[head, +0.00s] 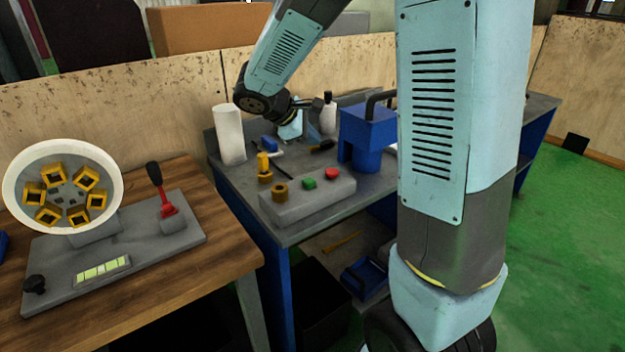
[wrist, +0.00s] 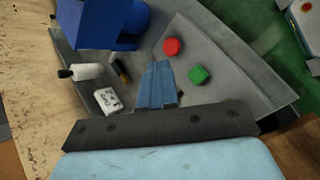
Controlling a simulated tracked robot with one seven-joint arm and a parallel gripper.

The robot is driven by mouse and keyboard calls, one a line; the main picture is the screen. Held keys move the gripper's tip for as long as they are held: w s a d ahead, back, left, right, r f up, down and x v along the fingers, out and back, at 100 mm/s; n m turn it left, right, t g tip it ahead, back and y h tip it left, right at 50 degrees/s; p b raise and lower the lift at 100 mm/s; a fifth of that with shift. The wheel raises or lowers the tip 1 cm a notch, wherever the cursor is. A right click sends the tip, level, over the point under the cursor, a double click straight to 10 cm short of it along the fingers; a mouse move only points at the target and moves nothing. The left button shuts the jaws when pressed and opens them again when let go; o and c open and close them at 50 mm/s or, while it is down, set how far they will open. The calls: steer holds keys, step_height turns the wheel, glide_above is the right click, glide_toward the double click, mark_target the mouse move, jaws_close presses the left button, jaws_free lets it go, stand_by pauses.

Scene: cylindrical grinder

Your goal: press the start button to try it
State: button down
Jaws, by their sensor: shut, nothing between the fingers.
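A grey control box (head: 322,199) sits on the bench and carries a green button (head: 309,184), a red button (head: 332,173) and a brass-coloured knob (head: 280,191). In the wrist view the green button (wrist: 198,75) is right of my gripper (wrist: 160,68) and the red button (wrist: 172,46) is beyond its fingertips. My gripper's blue fingers are together with nothing between them. The fingertips appear apart from both buttons; their height above the box is hard to judge. In the head view my gripper is small, behind the box, near the back of the bench. The knob is not visible in the wrist view.
A blue machine with a black handle (head: 368,140) stands right of the control box. A white cylinder (head: 229,135) and a bottle (head: 328,117) stand behind. A wooden table (head: 190,262) at left holds a fixture with a round dial (head: 62,188) and a red lever (head: 168,209).

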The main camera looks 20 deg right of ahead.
mark_target(306, 181)
steer(key=shift+w+a+f+n, duration=0.3)
steer(key=shift+w+f, duration=0.1)
steer(key=shift+w, duration=0.15)
steer(key=shift+w+a+f+n, duration=0.2)
steer(key=shift+w+f+n, duration=0.1)
steer(key=shift+w+f, duration=0.15)
steer(key=shift+f, duration=4.3)
steer(key=shift+f, duration=0.1)
steer(key=shift+s+f, duration=0.15)
steer(key=shift+f, duration=0.15)
